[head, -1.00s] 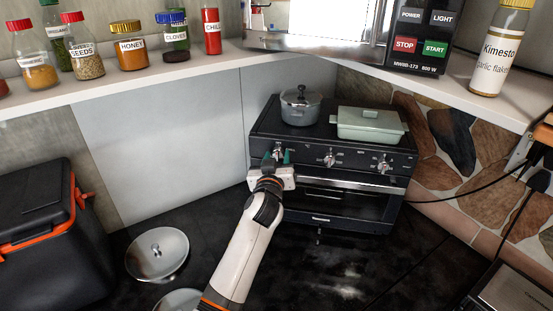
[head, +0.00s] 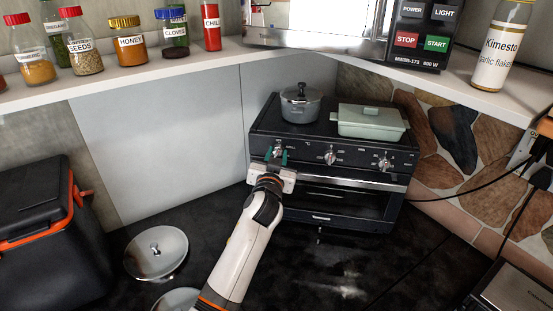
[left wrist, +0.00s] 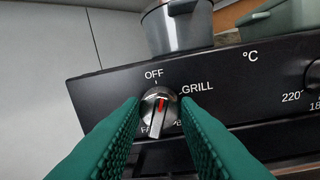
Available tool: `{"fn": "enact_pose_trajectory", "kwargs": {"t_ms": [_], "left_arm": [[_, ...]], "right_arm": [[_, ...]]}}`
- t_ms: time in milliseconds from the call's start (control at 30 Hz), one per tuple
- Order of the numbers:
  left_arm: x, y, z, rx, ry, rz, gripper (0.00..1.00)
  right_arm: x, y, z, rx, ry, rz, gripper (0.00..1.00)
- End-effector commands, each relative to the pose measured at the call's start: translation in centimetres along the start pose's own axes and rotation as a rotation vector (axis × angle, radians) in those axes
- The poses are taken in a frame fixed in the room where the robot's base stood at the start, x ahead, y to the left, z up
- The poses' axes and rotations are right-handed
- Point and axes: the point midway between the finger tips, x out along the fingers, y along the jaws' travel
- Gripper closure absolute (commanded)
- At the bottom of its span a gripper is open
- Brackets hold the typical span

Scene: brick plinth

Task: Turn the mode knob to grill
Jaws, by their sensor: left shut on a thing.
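The mode knob (left wrist: 158,108) is the left knob on the front of a black toaster oven (head: 345,160); it also shows in the head view (head: 278,151). In the left wrist view, OFF is above it, GRILL at upper right, and partly hidden labels are below. Its red mark points up and slightly right, between OFF and GRILL, closer to OFF. My left gripper (head: 276,157) has its green fingers on both sides of the knob and is shut on it; the fingers also fill the left wrist view (left wrist: 160,125). My right gripper is out of view.
A grey pot (head: 300,105) and a pale green lidded dish (head: 370,122) stand on the oven. Two more knobs (head: 330,157) are to the right. Metal lids (head: 156,252) lie on the dark counter, beside a black cooler (head: 40,230). A shelf of jars is above.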

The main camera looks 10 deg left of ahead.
Motion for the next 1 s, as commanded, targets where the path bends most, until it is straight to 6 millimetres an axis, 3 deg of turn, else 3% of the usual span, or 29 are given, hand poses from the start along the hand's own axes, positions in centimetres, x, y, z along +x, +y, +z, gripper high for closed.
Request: {"fn": "enact_pose_trajectory", "kwargs": {"t_ms": [600, 1000], "left_arm": [[0.03, 0.11, -0.08, 0.567, -0.039, -0.007, 0.94], [0.02, 0.06, -0.13, 0.784, -0.053, -0.011, 0.94]], "right_arm": [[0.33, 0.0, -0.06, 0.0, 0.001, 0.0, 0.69], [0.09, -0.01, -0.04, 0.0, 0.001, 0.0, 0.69]]}}
